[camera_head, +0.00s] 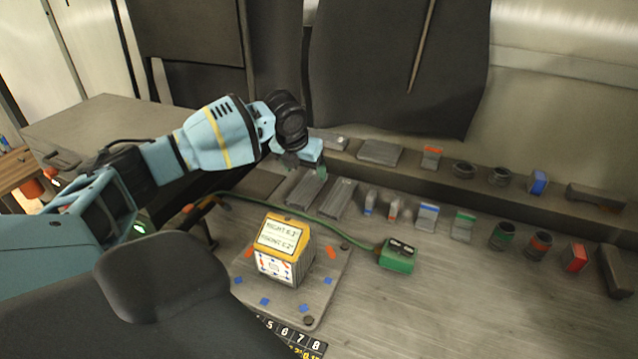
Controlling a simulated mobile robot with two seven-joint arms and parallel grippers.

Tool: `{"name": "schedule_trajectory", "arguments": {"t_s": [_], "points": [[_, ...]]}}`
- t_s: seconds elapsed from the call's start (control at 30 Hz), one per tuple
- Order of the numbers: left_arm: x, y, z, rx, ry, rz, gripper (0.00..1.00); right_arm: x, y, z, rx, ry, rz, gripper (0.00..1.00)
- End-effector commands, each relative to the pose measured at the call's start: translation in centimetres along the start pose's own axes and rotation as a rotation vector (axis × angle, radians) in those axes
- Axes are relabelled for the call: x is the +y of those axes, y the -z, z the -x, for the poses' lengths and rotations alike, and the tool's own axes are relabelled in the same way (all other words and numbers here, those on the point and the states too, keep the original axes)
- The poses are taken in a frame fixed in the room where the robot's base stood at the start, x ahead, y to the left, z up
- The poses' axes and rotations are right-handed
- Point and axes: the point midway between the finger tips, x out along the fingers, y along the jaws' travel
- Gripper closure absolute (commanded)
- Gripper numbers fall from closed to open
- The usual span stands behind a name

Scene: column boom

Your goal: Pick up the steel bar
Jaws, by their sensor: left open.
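Two flat grey metal bars lie side by side on the bench, a left one (303,191) and a right one (338,198). Another grey flat bar (380,153) lies on the raised ledge behind them. I cannot tell for sure which of these is the steel bar. My left gripper (305,167) points down just above the far end of the left bar, open. Its fingertips partly hide that end, and whether they touch it is unclear. My right gripper is out of view.
A yellow-topped box (284,250) stands on a marked plate (318,295). A green box (398,255) with a green cable lies to its right. Several small coloured blocks and cylinders line the bench and ledge. The bench's front right is clear.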

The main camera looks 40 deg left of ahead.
Motion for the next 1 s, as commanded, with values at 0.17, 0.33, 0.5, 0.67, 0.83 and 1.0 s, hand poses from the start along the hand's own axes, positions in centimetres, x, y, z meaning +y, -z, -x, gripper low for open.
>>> {"name": "schedule_trajectory", "arguments": {"t_s": [0.17, 0.33, 0.5, 0.67, 0.83, 1.0], "points": [[0.0, 0.0, -0.4, 0.001, -0.001, 0.001, 0.24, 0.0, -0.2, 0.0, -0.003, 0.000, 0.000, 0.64], [0.0, 0.1, -2.1, 0.003, 0.000, 0.001, 0.24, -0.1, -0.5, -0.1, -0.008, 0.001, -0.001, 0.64], [0.1, 0.0, -2.7, 0.000, 0.000, 0.000, 0.24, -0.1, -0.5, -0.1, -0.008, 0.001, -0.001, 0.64], [0.2, -0.1, -3.9, 0.002, -0.001, 0.002, 0.24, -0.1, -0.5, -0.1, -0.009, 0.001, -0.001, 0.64], [0.3, -0.2, -6.3, 0.002, -0.001, 0.002, 0.24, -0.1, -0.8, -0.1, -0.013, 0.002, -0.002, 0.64], [0.3, -0.3, -7.7, 0.000, -0.001, 0.000, 0.24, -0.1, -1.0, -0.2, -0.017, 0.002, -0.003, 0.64]]}}
